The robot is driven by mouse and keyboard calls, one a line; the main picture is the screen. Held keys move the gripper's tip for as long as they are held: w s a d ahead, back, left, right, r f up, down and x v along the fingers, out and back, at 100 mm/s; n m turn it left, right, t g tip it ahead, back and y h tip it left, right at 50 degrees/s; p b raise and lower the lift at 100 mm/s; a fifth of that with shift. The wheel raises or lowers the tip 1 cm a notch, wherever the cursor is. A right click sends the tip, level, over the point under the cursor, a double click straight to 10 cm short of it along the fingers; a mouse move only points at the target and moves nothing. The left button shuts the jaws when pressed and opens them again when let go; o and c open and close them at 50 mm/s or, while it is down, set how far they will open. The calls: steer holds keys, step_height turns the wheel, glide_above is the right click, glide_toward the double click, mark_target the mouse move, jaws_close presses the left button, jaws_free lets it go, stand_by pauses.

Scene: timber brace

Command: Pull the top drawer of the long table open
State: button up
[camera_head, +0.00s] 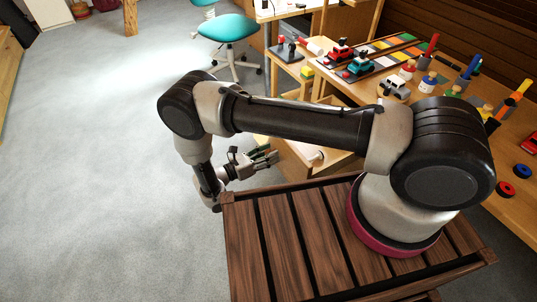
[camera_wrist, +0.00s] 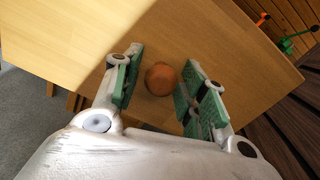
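The long table (camera_head: 523,200) runs along the right side in the head view, with toys on its top. In the wrist view a light wooden front (camera_wrist: 200,35) fills the upper part, with a round brown wooden knob (camera_wrist: 161,79) on it. My gripper (camera_head: 268,157) is beside the table's near end in the head view. In the wrist view my gripper (camera_wrist: 158,88) is open, with one green-padded finger on each side of the knob and a gap to both. My arm hides much of the table's front in the head view.
Red and teal toy cars (camera_head: 341,50) and several coloured toys stand on the table. A teal chair (camera_head: 228,28) stands behind. The grey floor (camera_head: 90,170) to the left is clear.

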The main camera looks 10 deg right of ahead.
stand_by(0.3)
steer(key=v, duration=1.2)
